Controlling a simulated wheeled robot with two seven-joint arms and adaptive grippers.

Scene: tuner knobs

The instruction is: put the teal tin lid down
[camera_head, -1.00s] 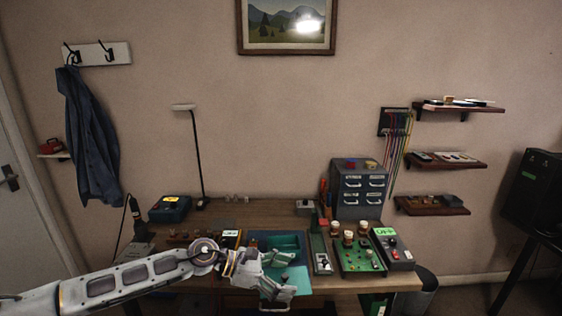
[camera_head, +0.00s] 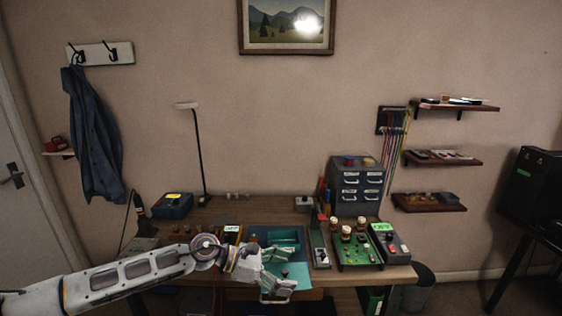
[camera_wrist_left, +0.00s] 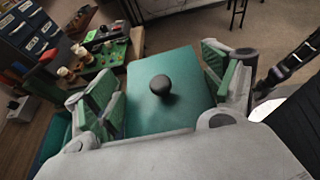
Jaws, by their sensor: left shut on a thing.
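The teal tin lid (camera_wrist_left: 175,118) is a flat square plate with a round dark knob (camera_wrist_left: 161,85) in its middle. My left gripper (camera_head: 277,272) is shut on it; in the left wrist view the green-padded fingers (camera_wrist_left: 168,92) sit at two opposite sides of the lid. In the head view the lid (camera_head: 300,274) is partly hidden by the fingers, at the bench's front edge. The open teal tin (camera_head: 284,237) stands on the bench just behind the gripper. My right gripper is not in view.
A narrow box with a slider (camera_head: 319,245) is closer. A drawer cabinet (camera_head: 356,188) stands behind. The back middle of the bench (camera_head: 248,212) is mostly clear.

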